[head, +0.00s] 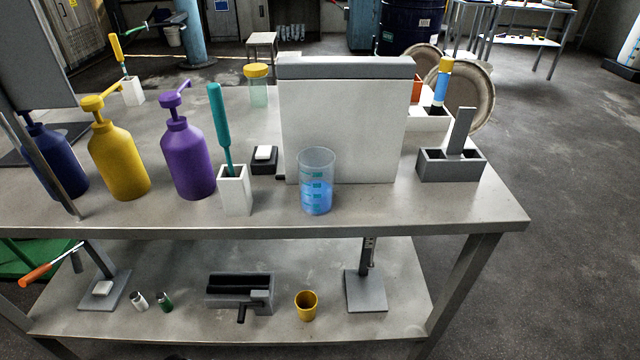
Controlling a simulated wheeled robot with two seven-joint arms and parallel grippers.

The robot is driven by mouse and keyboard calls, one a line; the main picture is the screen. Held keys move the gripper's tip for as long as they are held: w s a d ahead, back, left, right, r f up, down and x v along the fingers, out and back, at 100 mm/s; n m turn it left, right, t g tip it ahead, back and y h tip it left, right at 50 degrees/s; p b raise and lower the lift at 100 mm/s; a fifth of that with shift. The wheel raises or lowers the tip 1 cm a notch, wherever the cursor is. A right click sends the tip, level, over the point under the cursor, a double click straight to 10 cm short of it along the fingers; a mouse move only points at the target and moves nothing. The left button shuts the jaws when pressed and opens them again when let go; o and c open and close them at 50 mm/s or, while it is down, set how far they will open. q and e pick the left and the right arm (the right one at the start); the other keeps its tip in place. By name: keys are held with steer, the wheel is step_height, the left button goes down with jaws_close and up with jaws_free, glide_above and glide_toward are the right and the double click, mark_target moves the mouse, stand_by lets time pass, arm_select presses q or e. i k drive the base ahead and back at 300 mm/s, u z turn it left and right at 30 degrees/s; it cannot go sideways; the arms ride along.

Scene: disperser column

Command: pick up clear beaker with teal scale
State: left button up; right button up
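Neither of my grippers shows in the head view.
Left of the beaker stand a white holder with a teal-handled tool (235,190), a purple pump bottle (187,155) and a yellow pump bottle (118,158). A grey divided holder (450,165) stands right. A lower shelf (190,325) carries a vise (240,292) and a yellow cup (306,306).

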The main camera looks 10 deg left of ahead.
mark_target(316, 164)
steer(key=k, duration=1.25)
steer(key=u, duration=0.6)
steer(key=i, duration=1.5)
steer(key=z, duration=0.7)
